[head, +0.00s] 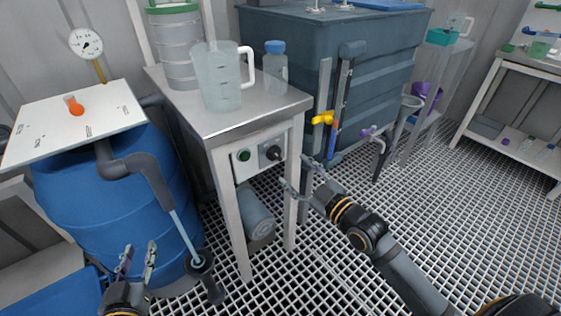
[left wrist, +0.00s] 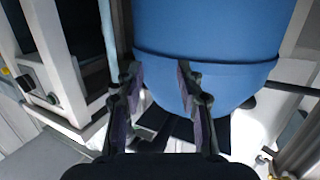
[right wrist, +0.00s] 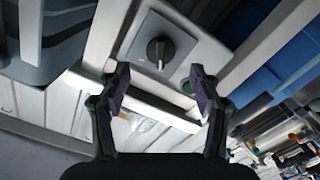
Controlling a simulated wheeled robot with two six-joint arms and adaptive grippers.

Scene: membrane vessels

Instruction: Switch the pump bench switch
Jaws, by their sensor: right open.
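The pump bench (head: 222,122) is a metal-topped stand with a grey switch panel on its front. The black rotary switch (head: 273,153) sits on the panel's right half, beside a green button (head: 243,155). In the right wrist view the switch knob (right wrist: 160,48) faces the camera on a grey plate, ahead of the fingers. My right gripper (head: 296,178) is open and empty, just right of and below the switch, apart from it. My left gripper (head: 137,262) is open and empty at the lower left, in front of the blue barrel. In the left wrist view its fingers (left wrist: 160,88) are spread.
A measuring jug (head: 220,85), a blue-capped bottle (head: 275,68) and a tall clear canister (head: 175,50) stand on the bench. The blue barrel (head: 75,200) is on the left. A dark tank (head: 295,75) with a yellow valve (head: 322,118) stands behind. Grated floor (head: 440,200) is open at right.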

